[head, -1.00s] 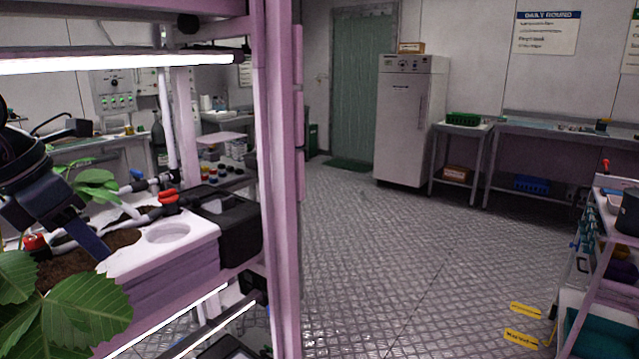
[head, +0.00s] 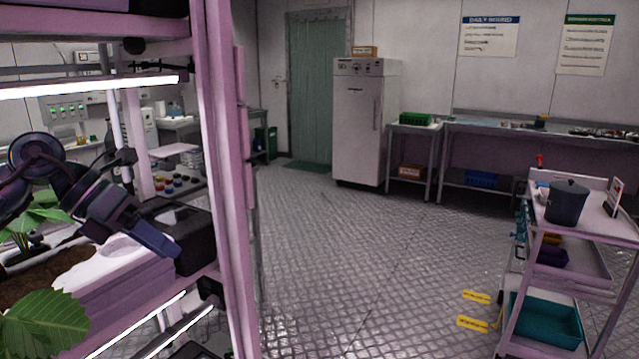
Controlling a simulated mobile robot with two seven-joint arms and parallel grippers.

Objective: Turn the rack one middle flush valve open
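My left gripper (head: 158,242) is over the pale planter block (head: 125,272) on the rack at the left. Its dark fingers point down and right, close to the block's top near the black box. I cannot tell how far apart the fingers are. I see no red valve handle now; my arm and gripper cover the part of the pipework where handles showed earlier. I cannot tell whether the gripper touches a valve. My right gripper is not in view.
A pink rack post (head: 228,200) stands just right of the gripper. A black box (head: 180,235) sits beside the planter, and leaves (head: 42,325) hang at its front. A white cart (head: 590,215) stands at the right.

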